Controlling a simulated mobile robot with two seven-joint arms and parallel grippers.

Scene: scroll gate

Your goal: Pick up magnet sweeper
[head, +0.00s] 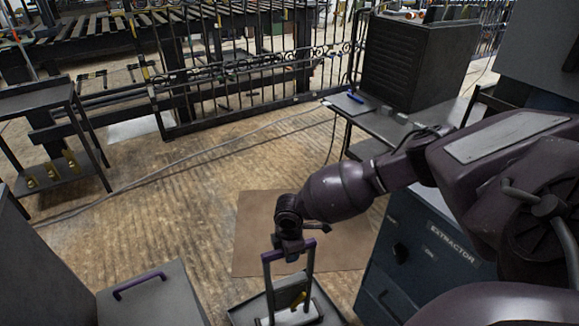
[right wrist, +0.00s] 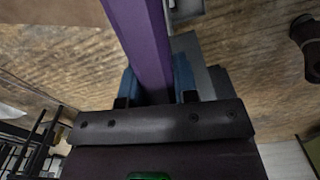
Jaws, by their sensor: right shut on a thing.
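The magnet sweeper (head: 309,265) stands at the bottom centre of the head view. It has a tall grey frame with a purple grip bar on top, a yellow part and a flat base that the lower picture edge partly cuts off. My right gripper (head: 290,249) is at the top of this frame, shut on the purple bar. In the right wrist view, the purple bar (right wrist: 140,40) runs between the blue fingertips of my right gripper (right wrist: 153,82). I cannot tell whether the base touches what is below it. My left gripper is not in view.
A brown mat (head: 255,220) lies on the wooden floor behind the sweeper. A dark cabinet marked EXTRACTOR (head: 430,245) stands close on the right. A grey box with a purple handle (head: 140,285) is at lower left. A black iron gate (head: 240,85) crosses the back.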

